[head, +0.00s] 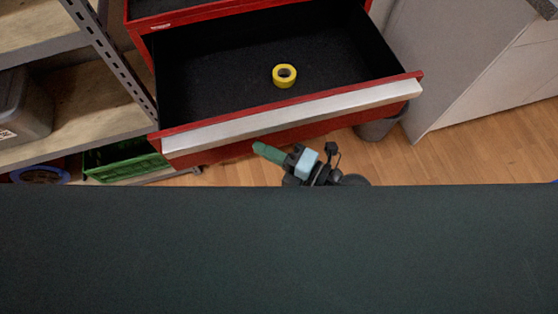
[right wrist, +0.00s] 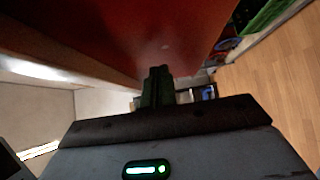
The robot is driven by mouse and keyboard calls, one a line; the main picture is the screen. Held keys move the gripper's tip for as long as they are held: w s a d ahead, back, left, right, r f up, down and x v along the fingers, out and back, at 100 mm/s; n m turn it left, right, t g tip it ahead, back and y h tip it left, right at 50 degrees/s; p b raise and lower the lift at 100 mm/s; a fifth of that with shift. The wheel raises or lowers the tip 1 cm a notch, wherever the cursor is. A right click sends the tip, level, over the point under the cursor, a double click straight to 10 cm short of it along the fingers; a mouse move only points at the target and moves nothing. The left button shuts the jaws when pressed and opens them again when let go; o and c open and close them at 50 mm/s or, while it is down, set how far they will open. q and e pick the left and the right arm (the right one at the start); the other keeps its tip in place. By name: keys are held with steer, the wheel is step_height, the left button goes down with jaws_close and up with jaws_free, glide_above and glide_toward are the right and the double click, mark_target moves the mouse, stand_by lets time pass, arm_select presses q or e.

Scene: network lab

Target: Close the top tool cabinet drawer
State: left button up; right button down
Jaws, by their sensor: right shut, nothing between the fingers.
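The top drawer of the red tool cabinet (head: 145,27) is pulled open in the head view. Its black-lined inside shows, and a silver handle strip (head: 295,117) runs along its red front. A roll of yellow tape (head: 284,76) lies in the drawer. My right gripper (head: 258,148) is shut and empty, with green fingers, just in front of and below the drawer front. I cannot tell whether it touches. In the right wrist view the shut fingers (right wrist: 157,86) point along a red cabinet surface (right wrist: 150,35). My left gripper is not in view.
A metal shelf (head: 110,60) with a grey bin (head: 22,108) and a green crate (head: 120,160) stands at the left. Wooden floor (head: 470,150) is clear at the right.

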steer(key=shift+w+a, duration=0.15)
steer(key=shift+w, duration=0.55)
steer(key=shift+w, duration=0.1)
